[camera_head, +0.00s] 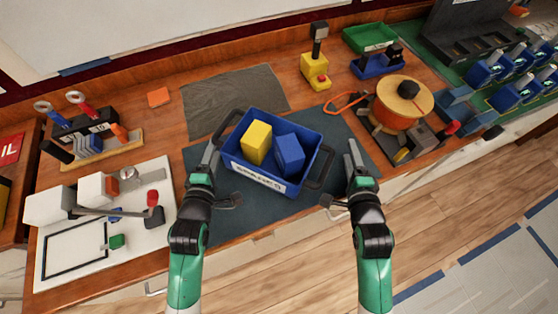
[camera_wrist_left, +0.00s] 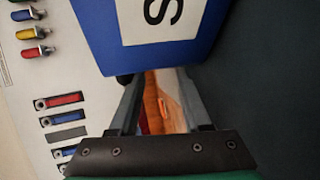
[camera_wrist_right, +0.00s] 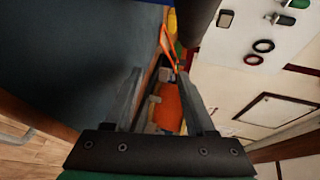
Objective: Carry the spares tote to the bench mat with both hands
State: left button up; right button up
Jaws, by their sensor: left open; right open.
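The blue spares tote (camera_head: 247,172) stands over the dark bench mat (camera_head: 260,205) in the head view, slightly turned, with a yellow block (camera_head: 257,142) and a blue block (camera_head: 289,154) inside. Its dark left handle (camera_head: 226,126) and right handle (camera_head: 323,170) stick out at the sides. My left gripper (camera_head: 211,153) is open beside the tote's left side, with nothing between its fingers. The tote's blue wall and white label also show close up in the left wrist view (camera_wrist_left: 150,60). My right gripper (camera_head: 351,155) is open and empty, to the right of the right handle.
A white panel (camera_head: 140,230) with parts lies at left. A grey cloth (camera_head: 235,98) lies behind the tote. An orange spool (camera_head: 402,103), a yellow button box (camera_head: 315,72) and a green tray (camera_head: 370,38) stand at back right. The mat's front is clear.

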pick_arm(q)
jog(key=shift+r, duration=0.1)
jog(key=o, duration=0.3)
jog(key=v, duration=1.2)
jog(key=shift+s, duration=0.1)
pick_arm(e)
jog(key=v, duration=1.2)
